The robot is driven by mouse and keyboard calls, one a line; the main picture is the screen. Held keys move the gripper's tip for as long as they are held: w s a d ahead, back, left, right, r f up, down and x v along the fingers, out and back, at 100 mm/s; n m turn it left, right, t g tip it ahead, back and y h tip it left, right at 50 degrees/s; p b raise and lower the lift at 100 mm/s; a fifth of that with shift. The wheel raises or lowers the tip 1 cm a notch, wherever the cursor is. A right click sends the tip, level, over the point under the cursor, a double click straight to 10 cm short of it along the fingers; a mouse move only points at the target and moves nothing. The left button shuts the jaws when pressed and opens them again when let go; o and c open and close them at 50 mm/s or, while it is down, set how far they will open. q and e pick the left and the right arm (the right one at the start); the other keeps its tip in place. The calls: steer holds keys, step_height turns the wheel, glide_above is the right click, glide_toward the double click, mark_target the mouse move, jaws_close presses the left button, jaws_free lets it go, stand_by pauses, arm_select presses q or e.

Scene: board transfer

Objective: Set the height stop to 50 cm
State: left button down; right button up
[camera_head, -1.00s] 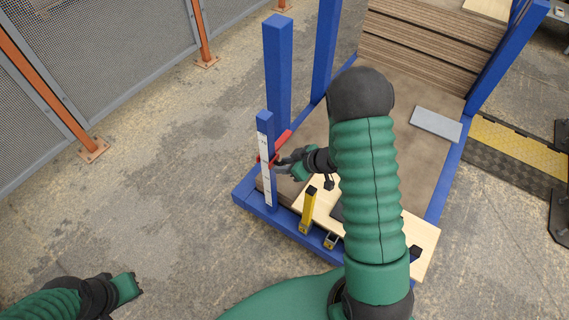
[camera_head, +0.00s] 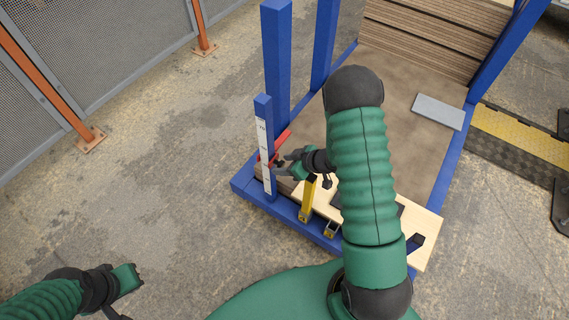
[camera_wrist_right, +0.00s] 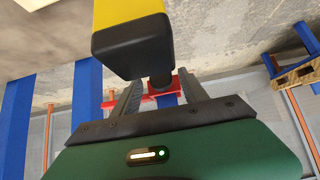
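The red height stop (camera_head: 271,160) sits on a blue post with a white scale strip (camera_head: 264,140), around the middle of the strip or a little below. The strip's marks are too small to read. My right gripper (camera_head: 282,163) is at the stop from the right. In the right wrist view, red parts of the stop (camera_wrist_right: 163,96) and a dark knob (camera_wrist_right: 160,80) show between my two fingers, which appear closed around the knob; a yellow post partly hides this. My left gripper (camera_head: 136,279) is low at the left, away from the post; its fingers are unclear.
A pale board (camera_head: 425,232) lies behind my right arm. Tall blue posts (camera_head: 277,60) and stacked brown boards (camera_head: 430,35) stand behind. Floor at left is clear.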

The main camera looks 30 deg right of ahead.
steer(key=p+v, duration=0.6)
steer(key=v, duration=1)
steer(key=shift+w+r, duration=0.1)
steer(key=shift+s+d+r+p, duration=0.15)
steer(key=shift+s+p, duration=0.15)
steer(key=shift+s, duration=0.05)
